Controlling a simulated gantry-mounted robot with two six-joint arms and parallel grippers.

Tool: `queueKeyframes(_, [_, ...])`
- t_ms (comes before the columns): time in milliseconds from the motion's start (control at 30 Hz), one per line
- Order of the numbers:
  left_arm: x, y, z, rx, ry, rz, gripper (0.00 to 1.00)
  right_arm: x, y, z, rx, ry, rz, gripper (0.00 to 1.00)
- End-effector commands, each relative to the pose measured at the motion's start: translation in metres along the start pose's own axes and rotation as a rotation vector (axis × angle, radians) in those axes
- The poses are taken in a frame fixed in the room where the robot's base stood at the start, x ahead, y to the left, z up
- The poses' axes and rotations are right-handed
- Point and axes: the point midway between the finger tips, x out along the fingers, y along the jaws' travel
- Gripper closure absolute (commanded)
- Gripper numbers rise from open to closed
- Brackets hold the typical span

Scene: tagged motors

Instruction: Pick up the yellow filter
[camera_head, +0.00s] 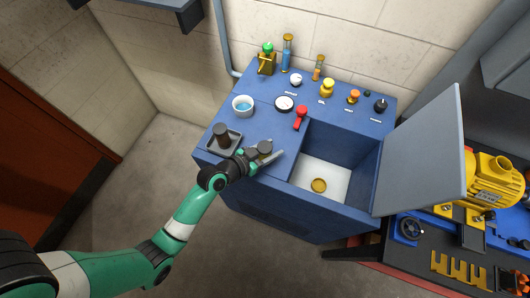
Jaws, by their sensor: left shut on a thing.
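My left gripper (274,156) is over the front left of the blue machine's top, beside the grey tray (211,147). A round yellow-brown disc (319,185) lies on the white floor of the open compartment, apart from the gripper. My right gripper is not in view.
The blue machine (262,119) carries a white bowl of blue liquid (242,104), a gauge (284,103), a red lever (301,116) and several knobs. A grey lid (425,150) stands open at the right. A yellow motor (492,179) sits on the bench beyond.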

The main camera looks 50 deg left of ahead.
Motion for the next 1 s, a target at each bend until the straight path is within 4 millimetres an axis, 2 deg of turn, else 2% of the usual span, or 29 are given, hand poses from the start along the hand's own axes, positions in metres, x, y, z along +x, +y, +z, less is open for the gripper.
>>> queueKeyframes(267, [-0.002, 0.000, -0.005, 0.001, 0.002, 0.000, 1.00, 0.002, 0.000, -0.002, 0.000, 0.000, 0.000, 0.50])
queueKeyframes(467, [-0.012, 0.000, -0.031, 0.001, 0.004, 0.000, 1.00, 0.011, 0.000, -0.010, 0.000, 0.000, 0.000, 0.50])
queueKeyframes(567, [-0.034, 0.007, -0.045, 0.002, 0.002, 0.001, 1.00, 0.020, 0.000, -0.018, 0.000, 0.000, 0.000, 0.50])
queueKeyframes(733, [-0.085, 0.026, -0.075, 0.002, 0.002, 0.002, 1.00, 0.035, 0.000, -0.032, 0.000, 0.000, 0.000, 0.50])
queueKeyframes(900, [-0.131, 0.048, -0.071, 0.001, -0.002, 0.003, 1.00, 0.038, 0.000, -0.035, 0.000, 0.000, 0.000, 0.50])
queueKeyframes(1000, [-0.149, 0.056, -0.072, 0.001, -0.001, 0.003, 1.00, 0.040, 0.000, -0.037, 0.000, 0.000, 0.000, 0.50])
